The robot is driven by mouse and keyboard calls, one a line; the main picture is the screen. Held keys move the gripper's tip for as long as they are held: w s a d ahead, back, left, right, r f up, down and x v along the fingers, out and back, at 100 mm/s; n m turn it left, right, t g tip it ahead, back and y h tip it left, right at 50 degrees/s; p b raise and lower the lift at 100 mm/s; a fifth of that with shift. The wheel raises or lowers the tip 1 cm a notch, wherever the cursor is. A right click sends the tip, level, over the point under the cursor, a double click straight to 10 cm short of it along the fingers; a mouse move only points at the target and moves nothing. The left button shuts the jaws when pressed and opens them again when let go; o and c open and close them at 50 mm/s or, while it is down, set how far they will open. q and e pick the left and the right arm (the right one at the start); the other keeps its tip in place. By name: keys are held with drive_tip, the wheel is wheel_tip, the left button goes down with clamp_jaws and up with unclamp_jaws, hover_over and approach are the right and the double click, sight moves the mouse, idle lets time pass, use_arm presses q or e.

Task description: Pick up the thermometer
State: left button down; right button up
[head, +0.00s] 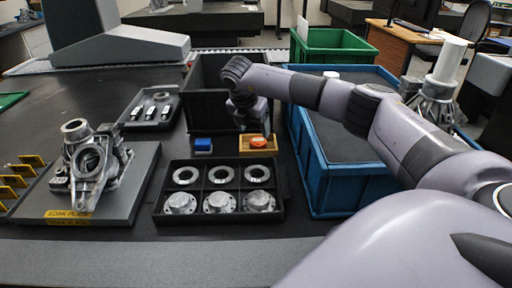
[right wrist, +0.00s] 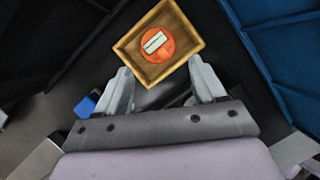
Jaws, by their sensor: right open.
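The thermometer looks to be the orange round device (head: 258,142) in a small wooden tray (head: 243,149) on the dark table, behind the black parts rack. In the right wrist view the orange thermometer (right wrist: 158,44) has a pale rectangular display and lies flat inside the wooden tray (right wrist: 128,50). My right gripper (head: 249,122) is above and just behind the tray in the head view. In the right wrist view the open right gripper (right wrist: 160,70) has its fingers apart, with nothing between them; the tray shows just beyond the fingertips. My left gripper is out of view.
A blue bin (head: 312,178) stands close right of the tray, and a black bin (head: 205,112) behind it. A small blue block (head: 203,145) is just left. A six-compartment rack (head: 160,208) holds metal parts in front. A casting (head: 95,165) stands on a plate at left.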

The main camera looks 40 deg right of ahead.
sight(258, 141)
drive_tip(key=shift+w+d+f, duration=0.1)
drive_tip(key=shift+d+f, duration=0.3)
drive_tip(key=shift+f, duration=0.1)
drive_tip(key=x, duration=0.6)
drive_tip(key=shift+w+a+b, duration=0.15)
drive_tip(key=shift+b, duration=0.25)
drive_tip(key=c, duration=0.8)
